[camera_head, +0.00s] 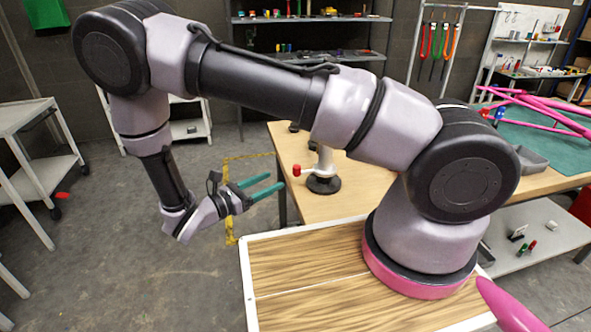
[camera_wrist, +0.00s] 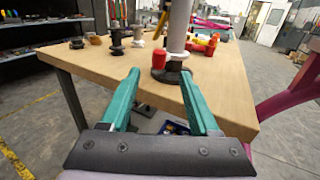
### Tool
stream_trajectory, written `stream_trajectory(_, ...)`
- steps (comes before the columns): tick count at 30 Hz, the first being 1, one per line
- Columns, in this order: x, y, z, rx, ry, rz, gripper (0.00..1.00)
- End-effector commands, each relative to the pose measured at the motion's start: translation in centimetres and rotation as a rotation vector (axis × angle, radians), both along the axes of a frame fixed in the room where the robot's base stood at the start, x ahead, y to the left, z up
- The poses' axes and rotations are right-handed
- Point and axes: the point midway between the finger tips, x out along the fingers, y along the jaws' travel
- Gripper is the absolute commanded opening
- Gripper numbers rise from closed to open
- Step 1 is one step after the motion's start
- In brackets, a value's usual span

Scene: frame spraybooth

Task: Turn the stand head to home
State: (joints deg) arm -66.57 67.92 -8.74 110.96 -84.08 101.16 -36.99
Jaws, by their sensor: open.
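The stand shows in the head view as a pale post (camera_head: 325,158) on a round black base, on the wooden table (camera_head: 290,150). A short lever with a red knob (camera_head: 296,170) points left from it. My arm hides the stand's upper part. In the wrist view the grey post (camera_wrist: 180,28) rises out of the top of the picture, with the red knob (camera_wrist: 158,59) low in front of it. The stand head cannot be made out. My gripper (camera_head: 275,182) has green fingers, open and empty, pointing at the stand from beyond the table edge; it also shows in the wrist view (camera_wrist: 160,76).
Several dark spool-like parts (camera_wrist: 117,42) stand on the table left of the post. Red and yellow items (camera_wrist: 205,44) lie behind it. A pink frame (camera_head: 540,105) rests over a green mat at the right.

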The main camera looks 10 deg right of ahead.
Motion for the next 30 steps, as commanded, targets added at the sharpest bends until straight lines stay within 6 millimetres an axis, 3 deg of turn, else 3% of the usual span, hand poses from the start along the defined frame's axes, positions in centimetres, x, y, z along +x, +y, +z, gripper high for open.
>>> stream_trajectory(5,0.6,-1.2,-0.2,-0.012,0.002,0.009,0.62)
stream_trajectory(18,4.1,-8.1,-0.2,-0.009,0.001,0.007,0.62)
stream_trajectory(30,4.9,-9.5,-0.2,-0.007,0.001,0.009,0.62)
